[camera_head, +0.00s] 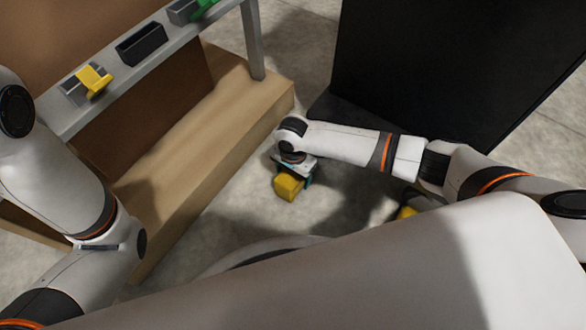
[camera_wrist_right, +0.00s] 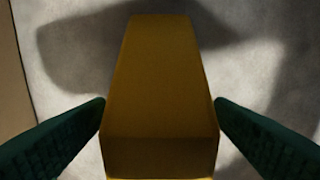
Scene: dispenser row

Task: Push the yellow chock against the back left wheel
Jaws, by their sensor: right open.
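A yellow block (camera_head: 288,186), which looks like the chock, is on or just above the grey floor near the middle of the head view. In the right wrist view the yellow block (camera_wrist_right: 160,75) fills the middle and narrows toward the top. My right gripper (camera_head: 294,178) points down at it. Its two dark green fingers (camera_wrist_right: 160,112) are spread, one on each side of the block's near end; I cannot tell whether they touch it. My left arm shows at the left of the head view, but its gripper is not visible. I see no wheel that I can identify.
A wooden ledge (camera_head: 235,125) runs left of the block, under a grey rail (camera_head: 60,118) carrying a yellow dispenser part (camera_head: 92,80) and dark units. A black cabinet (camera_head: 440,60) stands behind my right arm. Another yellow thing (camera_head: 405,212) is partly hidden below that arm.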

